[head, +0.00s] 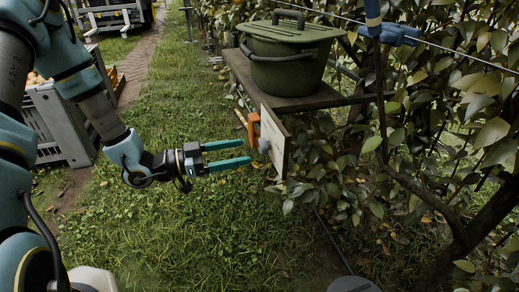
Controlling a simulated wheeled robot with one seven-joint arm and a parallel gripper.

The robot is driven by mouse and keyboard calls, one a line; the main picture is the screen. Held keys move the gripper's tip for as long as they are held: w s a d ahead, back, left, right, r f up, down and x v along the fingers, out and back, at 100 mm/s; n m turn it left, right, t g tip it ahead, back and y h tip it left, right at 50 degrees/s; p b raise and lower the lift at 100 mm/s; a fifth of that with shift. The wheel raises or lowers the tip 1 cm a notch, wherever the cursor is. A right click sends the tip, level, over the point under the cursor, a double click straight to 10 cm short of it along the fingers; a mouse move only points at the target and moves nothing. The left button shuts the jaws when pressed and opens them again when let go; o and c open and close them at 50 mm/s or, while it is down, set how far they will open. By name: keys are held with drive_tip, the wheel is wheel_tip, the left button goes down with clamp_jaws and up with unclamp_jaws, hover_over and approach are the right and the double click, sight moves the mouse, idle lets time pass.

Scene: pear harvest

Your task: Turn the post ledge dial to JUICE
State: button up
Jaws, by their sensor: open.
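The ledge (302,101) is a dark wooden shelf in the upper middle of the head view, by the hedge. A pale panel (279,148) hangs at its front edge, seen nearly edge-on, so no lettering can be read. A small grey knob (263,146) sticks out from the panel's left face and looks like the dial. An orange part (253,127) sits just above and left of it. My gripper (247,155) is open and empty. Its two teal fingers point right toward the knob, with the tips a little short of it in the picture.
A green lidded pot (287,62) stands on the ledge. Leafy branches and a wire fill the right side. A grey crate (58,125) stands at the left behind my arm. Open grass (190,225) lies below and left of the panel.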

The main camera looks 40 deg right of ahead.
sight(259, 147)
drive_tip(key=x, duration=0.5)
drive_tip(key=shift+s+d, duration=0.1)
drive_tip(key=shift+d, duration=0.2)
drive_tip(key=shift+c, duration=0.2)
clamp_jaws()
